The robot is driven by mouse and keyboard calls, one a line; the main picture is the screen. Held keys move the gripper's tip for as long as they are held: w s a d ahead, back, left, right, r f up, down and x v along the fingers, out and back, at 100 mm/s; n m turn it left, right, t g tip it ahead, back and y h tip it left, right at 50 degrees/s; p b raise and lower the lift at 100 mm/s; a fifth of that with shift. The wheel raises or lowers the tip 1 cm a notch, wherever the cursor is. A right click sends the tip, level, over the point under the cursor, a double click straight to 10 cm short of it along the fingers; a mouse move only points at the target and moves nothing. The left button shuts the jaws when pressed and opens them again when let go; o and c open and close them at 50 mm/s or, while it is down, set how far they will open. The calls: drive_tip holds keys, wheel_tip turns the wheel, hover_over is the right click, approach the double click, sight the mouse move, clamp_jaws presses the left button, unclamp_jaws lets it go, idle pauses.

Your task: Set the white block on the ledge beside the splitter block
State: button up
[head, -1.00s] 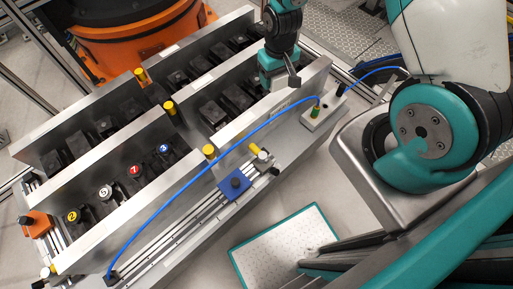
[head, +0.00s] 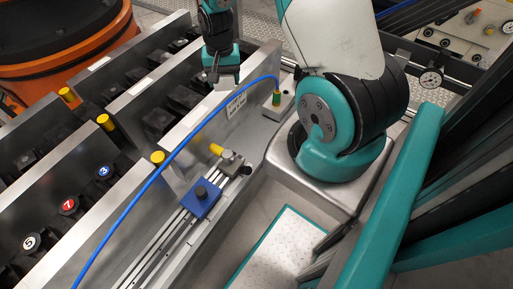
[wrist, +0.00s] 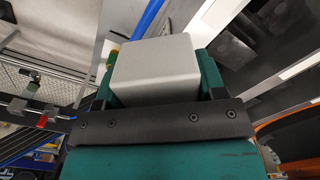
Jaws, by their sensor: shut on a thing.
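My gripper (head: 222,72) is shut on the white block (head: 226,83), which shows just under the fingers in the head view. In the wrist view the white block (wrist: 156,68) fills the space between the teal fingers of my gripper (wrist: 155,75). The splitter block (head: 277,106) is a pale block with a green and yellow fitting where the blue hose ends. It stands on the metal ledge (head: 258,132), to the right of and below my gripper in the picture. The block appears held above the upright metal panel, apart from the splitter block; its exact height is unclear.
The blue hose (head: 170,157) arcs from the splitter block down to the lower left. A blue clamp (head: 201,198) sits on the rails, with a yellow-ended fitting (head: 222,153) beside it. Upright metal plates with yellow knobs stand at left.

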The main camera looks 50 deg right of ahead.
sight(257, 135)
drive_tip(key=s+d+f+m+b, duration=0.3)
drive_tip(key=d+f+m+b, duration=0.5)
drive_tip(key=d+f+b, duration=0.5)
drive_tip(key=f+b, duration=0.2)
drive_tip(key=f, duration=0.5)
drive_tip(key=a+f+b, duration=0.1)
drive_tip(key=f+b, duration=0.2)
drive_tip(key=f, duration=0.3)
drive_tip(key=f+b, duration=0.3)
drive_tip(key=f, duration=0.4)
drive_tip(key=shift+s+a+f, duration=0.15)
drive_tip(key=shift+a+f, duration=0.15)
drive_tip(key=shift+a, duration=0.1)
drive_tip(key=shift+f, duration=0.2)
drive_tip(key=o, duration=1.2)
drive_tip(key=shift+o, duration=0.2)
drive_tip(key=shift+r, duration=0.1)
wheel_tip(257, 135, up, 12)
drive_tip(key=p, duration=0.3)
